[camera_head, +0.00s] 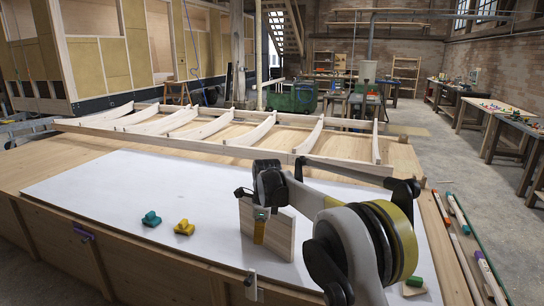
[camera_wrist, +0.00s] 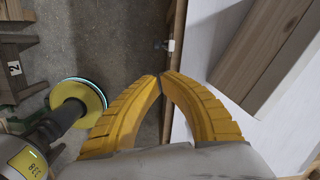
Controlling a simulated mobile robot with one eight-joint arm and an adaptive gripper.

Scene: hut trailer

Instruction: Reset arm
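My gripper (camera_head: 260,231) shows in the head view as a small yellow part hanging below the black wrist, in front of a wooden block (camera_head: 282,234) on the white sheet. In the wrist view, the two ribbed yellow fingers of my gripper (camera_wrist: 162,78) curve inward and their tips meet, with nothing visible between them. The wooden block (camera_wrist: 262,52) lies to the right of the fingers in that view, apart from them. My arm reaches in from the lower right of the head view and hides part of the table.
The table has a white sheet (camera_head: 120,195) with teal (camera_head: 151,218) and yellow (camera_head: 184,227) pieces on it. A ribbed wooden frame (camera_head: 235,132) lies along its far side. Long sticks (camera_head: 462,255) lie at the right edge. The concrete floor (camera_head: 465,180) beyond is open.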

